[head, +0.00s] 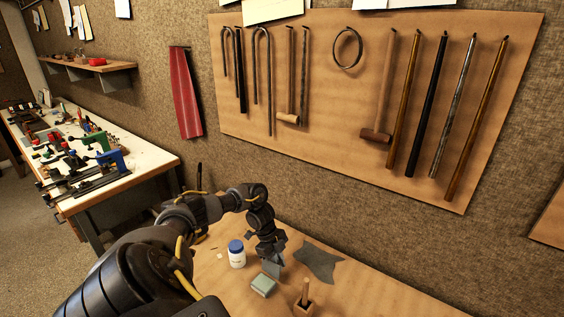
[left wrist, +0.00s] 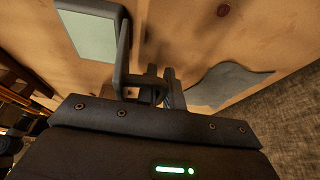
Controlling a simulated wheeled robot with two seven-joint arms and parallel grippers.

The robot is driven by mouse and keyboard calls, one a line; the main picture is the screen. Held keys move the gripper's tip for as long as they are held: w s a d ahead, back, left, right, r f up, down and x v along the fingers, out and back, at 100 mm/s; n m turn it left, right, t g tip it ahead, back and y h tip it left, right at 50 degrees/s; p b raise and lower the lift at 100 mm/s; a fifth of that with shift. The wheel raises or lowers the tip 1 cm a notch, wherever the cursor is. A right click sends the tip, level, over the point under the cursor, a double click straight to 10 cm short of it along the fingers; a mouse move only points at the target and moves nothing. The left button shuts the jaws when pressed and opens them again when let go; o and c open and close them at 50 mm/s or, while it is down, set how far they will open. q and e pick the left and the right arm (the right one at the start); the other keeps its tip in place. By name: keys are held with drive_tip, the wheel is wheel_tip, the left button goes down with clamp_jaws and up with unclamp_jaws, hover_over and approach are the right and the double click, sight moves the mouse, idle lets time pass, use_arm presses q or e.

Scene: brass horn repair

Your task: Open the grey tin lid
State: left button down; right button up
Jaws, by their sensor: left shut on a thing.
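The small grey tin (head: 263,286) sits on the bench, its pale green face showing. It also shows in the left wrist view (left wrist: 92,34), at the upper left. A grey plate, which looks like its lid (left wrist: 122,48), stands up edge-on at the tin's side. My left gripper (head: 271,256) is at the tin's back edge, pointing down. In the left wrist view its fingers (left wrist: 158,86) are close together, shut on the lid's edge; the exact contact is partly hidden. My right gripper is in neither view.
A white jar with a blue cap (head: 236,254) stands left of the tin. A grey cloth-like sheet (head: 318,261) lies to the right. A wooden block with an upright peg (head: 304,301) stands in front right. A tool board (head: 300,70) hangs behind.

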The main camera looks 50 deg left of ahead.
use_arm(q)
drive_tip(key=shift+s+d+f, duration=0.2)
drive_tip(key=shift+s+f, duration=0.15)
drive_tip(key=shift+s, duration=0.05)
drive_tip(key=c, duration=1.8)
unclamp_jaws()
drive_tip(key=shift+w+a+r, duration=0.1)
drive_tip(key=shift+r, duration=0.05)
drive_tip(key=shift+w+a+r, duration=0.1)
drive_tip(key=shift+a+r, duration=0.05)
drive_tip(key=shift+r, duration=0.1)
drive_tip(key=b+v, duration=0.2)
drive_tip(key=v, duration=0.8)
drive_tip(key=shift+a, duration=0.1)
